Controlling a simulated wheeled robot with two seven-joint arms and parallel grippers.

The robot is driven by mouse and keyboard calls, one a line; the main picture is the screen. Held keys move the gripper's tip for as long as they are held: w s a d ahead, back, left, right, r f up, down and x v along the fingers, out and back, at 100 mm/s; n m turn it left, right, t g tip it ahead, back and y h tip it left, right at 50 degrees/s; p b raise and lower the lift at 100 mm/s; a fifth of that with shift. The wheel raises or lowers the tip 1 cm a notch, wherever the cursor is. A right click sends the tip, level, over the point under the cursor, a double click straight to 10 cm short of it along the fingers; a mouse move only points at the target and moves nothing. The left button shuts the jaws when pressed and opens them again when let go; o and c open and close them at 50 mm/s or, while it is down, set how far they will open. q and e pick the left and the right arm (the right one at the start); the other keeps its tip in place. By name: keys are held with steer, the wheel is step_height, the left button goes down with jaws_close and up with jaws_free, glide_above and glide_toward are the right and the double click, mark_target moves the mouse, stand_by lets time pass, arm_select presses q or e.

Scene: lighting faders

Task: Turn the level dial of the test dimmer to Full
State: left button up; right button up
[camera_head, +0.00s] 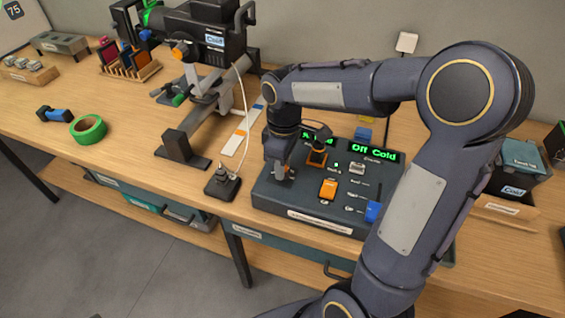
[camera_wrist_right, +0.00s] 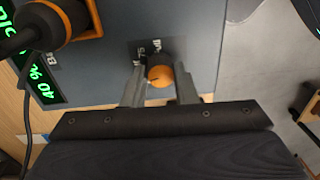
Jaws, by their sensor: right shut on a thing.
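The test dimmer looks to be the dark blue-grey console (camera_head: 275,203) at the table's front edge, though its label is too small to read. Its orange level dial (camera_wrist_right: 160,70) shows in the right wrist view, on a dark plate with small white lettering that I cannot read. My right gripper (camera_wrist_right: 160,88) points down at the console's left part, its two fingers shut on the dial's sides. In the head view the gripper (camera_head: 284,172) hides the dial. A green readout in the wrist view (camera_wrist_right: 45,88) seems to include 40. My left gripper is not in view.
An orange-and-black plug (camera_wrist_right: 50,22) sits in an orange holder close to the gripper. The console also carries an orange switch (camera_head: 328,188), a blue knob (camera_head: 374,212) and a display reading "Off Cold" (camera_head: 374,153). A small black box with a cable (camera_head: 222,184) stands left.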

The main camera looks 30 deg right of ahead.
steer(key=m, duration=0.5)
steer(key=shift+m, duration=0.3)
steer(key=m, duration=0.5)
steer(key=shift+t, duration=0.3)
steer(key=m, duration=0.5)
steer(key=shift+s+m, duration=0.1)
steer(key=shift+m, duration=2.5)
steer(key=o, duration=1)
